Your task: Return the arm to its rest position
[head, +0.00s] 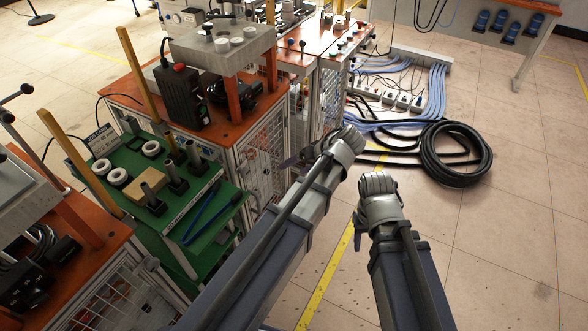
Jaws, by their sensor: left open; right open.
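My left arm comes in from the lower left and ends in a grey wrist right of the orange-topped bench. My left gripper (292,162) is a small dark shape on the left side of that wrist, seen over the bench's edge. My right arm comes up from the bottom edge over the floor. My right gripper (357,238) is small and dark on the left side of its wrist. Both grippers are open and partly hidden by their wrists. I see nothing held in either one.
A green tray table (163,219) with white rings and dark cylinders stands left of my arms. A coiled black hose (455,170) and blue cables (436,92) lie ahead. Floor at right (515,235) is clear.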

